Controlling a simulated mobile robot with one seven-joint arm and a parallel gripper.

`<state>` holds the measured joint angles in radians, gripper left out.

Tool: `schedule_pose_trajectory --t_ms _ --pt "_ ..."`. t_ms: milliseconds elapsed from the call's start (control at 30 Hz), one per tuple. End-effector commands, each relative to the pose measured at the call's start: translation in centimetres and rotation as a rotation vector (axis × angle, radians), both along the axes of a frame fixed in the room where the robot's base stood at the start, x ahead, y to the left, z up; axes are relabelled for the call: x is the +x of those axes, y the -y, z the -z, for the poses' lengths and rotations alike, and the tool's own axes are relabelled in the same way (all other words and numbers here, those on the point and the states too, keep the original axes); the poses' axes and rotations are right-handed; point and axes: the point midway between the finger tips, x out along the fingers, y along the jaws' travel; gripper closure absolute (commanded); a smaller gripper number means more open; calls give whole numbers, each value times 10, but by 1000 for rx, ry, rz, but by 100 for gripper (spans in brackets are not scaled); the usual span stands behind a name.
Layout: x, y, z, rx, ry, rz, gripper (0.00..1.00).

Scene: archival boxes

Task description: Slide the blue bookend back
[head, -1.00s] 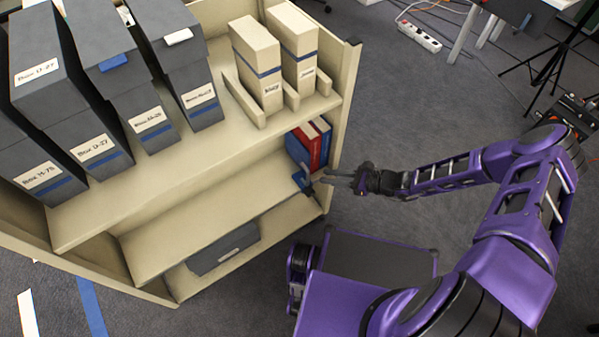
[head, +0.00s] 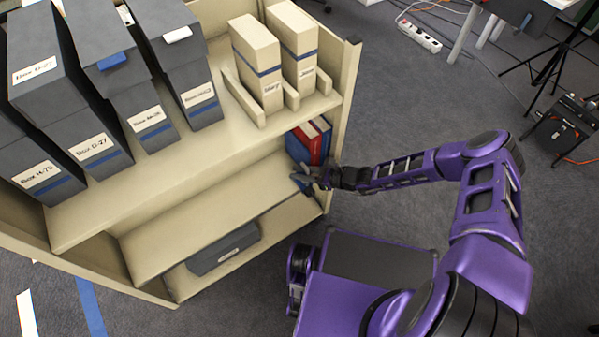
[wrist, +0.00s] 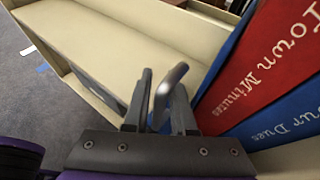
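The blue bookend (head: 296,151) stands upright on the middle shelf, left of the red binder (head: 309,142) and the blue binder (head: 323,133). In the wrist view its blue side (wrist: 229,50) is a narrow strip beside the red binder marked "Town Minutes" (wrist: 262,62). A bent grey handle (wrist: 169,80), seemingly the bookend's, rises between my fingers. My gripper (head: 309,178) is at the shelf's front right edge. In the wrist view my gripper (wrist: 162,100) has its fingers apart around the handle, close to the right finger; contact is unclear.
The shelf board (head: 200,215) left of the bookend is bare. The upper shelf (head: 190,160) overhangs it and carries grey and cream boxes. The side panel (head: 346,95) stands right of the binders. A dark box (head: 224,249) lies on the shelf below.

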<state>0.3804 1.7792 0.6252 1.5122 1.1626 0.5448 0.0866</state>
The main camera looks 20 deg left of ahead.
Motion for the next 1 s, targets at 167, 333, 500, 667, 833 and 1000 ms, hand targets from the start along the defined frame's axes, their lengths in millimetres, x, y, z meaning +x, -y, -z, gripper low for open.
schedule_pose_trajectory --t_ms 167,333,500,667,833,1000 --pt "0 0 0 0 0 0 100" --pt "0 0 0 0 0 0 100" --pt "0 0 0 0 0 0 100" --pt "0 0 0 0 0 0 100" --pt "0 0 0 0 0 0 100" --pt "0 1 0 0 0 0 100"
